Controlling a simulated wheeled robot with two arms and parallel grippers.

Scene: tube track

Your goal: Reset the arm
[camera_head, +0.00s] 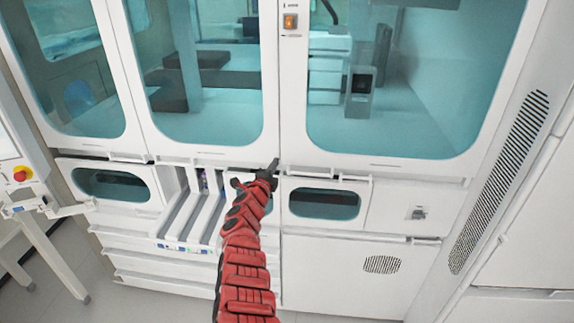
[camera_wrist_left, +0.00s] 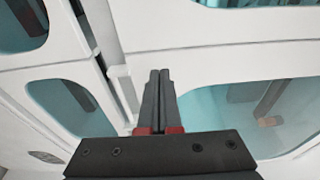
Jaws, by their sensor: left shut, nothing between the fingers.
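My left arm, red and black, reaches up from the bottom middle of the head view. Its black gripper (camera_head: 273,166) is in front of the white machine's middle post, just below the large glass doors. In the left wrist view the two dark fingers (camera_wrist_left: 158,88) lie together, shut, with nothing held. They point at the white machine front (camera_wrist_left: 200,55). I cannot tell whether the fingertips touch it. My right gripper is not in view.
The white machine (camera_head: 400,187) has large tinted windows (camera_head: 390,90) above and small windows (camera_head: 324,204) below. White tube tracks (camera_head: 190,222) stick out left of my arm. A red button (camera_head: 20,174) is on a panel at far left. Floor (camera_head: 60,290) shows at lower left.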

